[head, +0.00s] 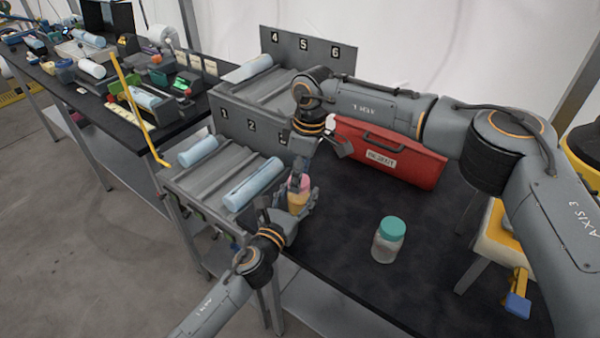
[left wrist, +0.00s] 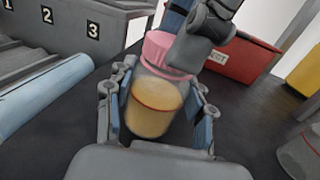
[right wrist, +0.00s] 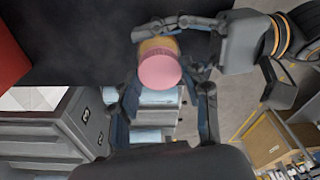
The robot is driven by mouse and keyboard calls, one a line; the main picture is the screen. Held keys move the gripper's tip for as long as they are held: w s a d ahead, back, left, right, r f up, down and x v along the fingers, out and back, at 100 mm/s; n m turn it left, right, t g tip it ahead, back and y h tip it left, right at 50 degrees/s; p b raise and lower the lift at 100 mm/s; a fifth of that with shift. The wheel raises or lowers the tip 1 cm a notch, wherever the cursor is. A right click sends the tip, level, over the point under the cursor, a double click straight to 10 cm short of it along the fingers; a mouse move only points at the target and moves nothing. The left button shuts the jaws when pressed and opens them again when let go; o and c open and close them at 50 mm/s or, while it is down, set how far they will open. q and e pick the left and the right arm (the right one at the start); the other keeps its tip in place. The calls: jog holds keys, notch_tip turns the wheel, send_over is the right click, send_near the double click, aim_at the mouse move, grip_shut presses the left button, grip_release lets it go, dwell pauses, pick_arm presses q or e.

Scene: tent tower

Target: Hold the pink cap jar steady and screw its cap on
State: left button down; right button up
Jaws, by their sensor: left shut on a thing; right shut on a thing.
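The pink cap jar (left wrist: 152,107), clear with tan contents, stands upright at the table's left edge. My left gripper (head: 298,207) is shut around its body, with a finger on each side in the left wrist view. The pink cap (right wrist: 160,71) sits on top of the jar, and it also shows in the left wrist view (left wrist: 158,50). My right gripper (right wrist: 166,98) reaches down from above and is shut on the cap. Its fingers hide part of the cap in the head view. I cannot tell how tightly the cap is seated.
A teal-lidded jar (head: 388,242) stands on the dark table to the right. A red case (head: 410,165) lies behind. A grey numbered rack (head: 236,128) with pale blue rolls (head: 253,184) is close on the left. The table's middle is clear.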

jog(key=shift+m, duration=0.8)
jog(key=o, duration=0.7)
jog(key=shift+r, duration=2.3)
jog(key=shift+c, duration=0.3)
